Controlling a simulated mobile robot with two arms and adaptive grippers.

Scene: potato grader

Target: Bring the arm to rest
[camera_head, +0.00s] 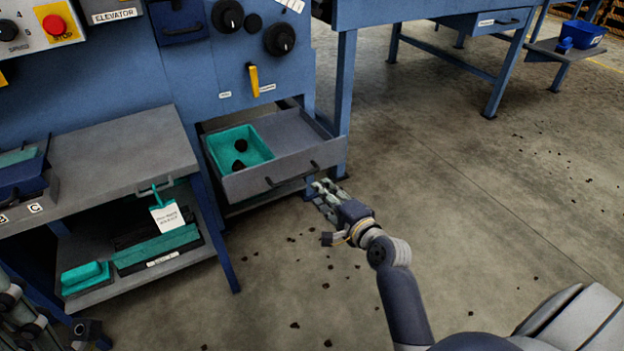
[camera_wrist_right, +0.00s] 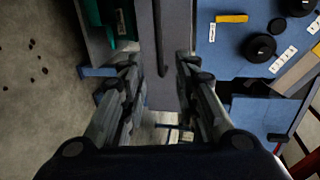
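My right arm reaches in from the lower right of the head view. Its gripper (camera_head: 322,188) is just in front of the right end of the drawer's dark handle (camera_head: 292,174). In the right wrist view the two fingers (camera_wrist_right: 158,66) are spread, with nothing between them. The handle (camera_wrist_right: 162,40) shows ahead, beyond the fingertips; I cannot tell whether they touch it. My left gripper (camera_head: 22,318) shows only partly, at the lower left edge of the head view, and its fingers are unclear.
The grey drawer (camera_head: 290,142) stands pulled out, with a teal tray (camera_head: 262,148) holding dark lumps. A grey-topped bench (camera_head: 110,150) with a lower shelf stands left. Dark crumbs lie on the floor. The floor (camera_head: 470,190) on the right is mostly clear.

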